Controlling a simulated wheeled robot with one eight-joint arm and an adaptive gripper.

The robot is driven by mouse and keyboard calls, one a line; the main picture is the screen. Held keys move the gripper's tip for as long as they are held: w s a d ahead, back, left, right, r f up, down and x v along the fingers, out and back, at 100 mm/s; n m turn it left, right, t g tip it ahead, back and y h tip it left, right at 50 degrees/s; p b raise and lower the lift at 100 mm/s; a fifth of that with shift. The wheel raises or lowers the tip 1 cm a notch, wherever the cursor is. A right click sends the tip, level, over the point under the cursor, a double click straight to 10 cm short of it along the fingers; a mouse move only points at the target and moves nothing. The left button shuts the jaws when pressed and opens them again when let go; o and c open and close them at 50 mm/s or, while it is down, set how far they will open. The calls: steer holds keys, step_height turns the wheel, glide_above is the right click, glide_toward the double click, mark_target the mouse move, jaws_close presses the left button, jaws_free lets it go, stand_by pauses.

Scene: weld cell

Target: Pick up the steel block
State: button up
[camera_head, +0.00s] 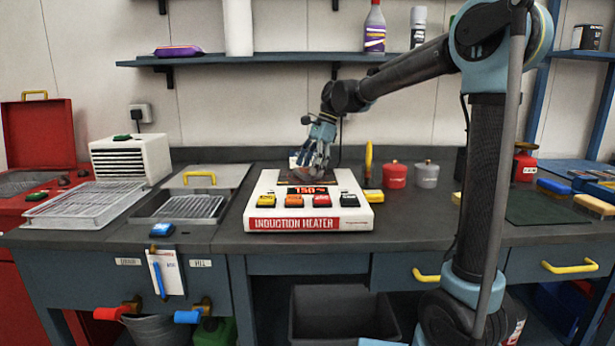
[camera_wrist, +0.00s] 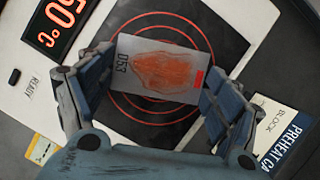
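The steel block (camera_wrist: 158,72) is a flat-looking grey piece with an orange-red patch on its face, a small red mark and a printed number. It sits on the dark ringed plate (camera_wrist: 133,119) of the white induction heater (camera_head: 262,207). My gripper (camera_wrist: 153,68) is spread open over the plate, one finger on each side of the block. I cannot tell whether the fingers touch it. In the head view my gripper (camera_head: 318,160) points down over the heater and the block cannot be made out there. The heater display (camera_head: 307,190) reads about 150.
A yellow upright handle (camera_head: 369,160), a red canister (camera_head: 395,175) and a grey canister (camera_head: 427,175) stand right of the heater. A lidded basin (camera_head: 190,207) and wire rack (camera_head: 85,205) lie left. A blue shelf (camera_head: 250,59) runs above. A card (camera_wrist: 270,125) lies beside the heater.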

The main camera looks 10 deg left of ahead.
steer(key=c, duration=0.6)
steer(key=shift+o, duration=0.2)
step_height(320, 180, up, 10)
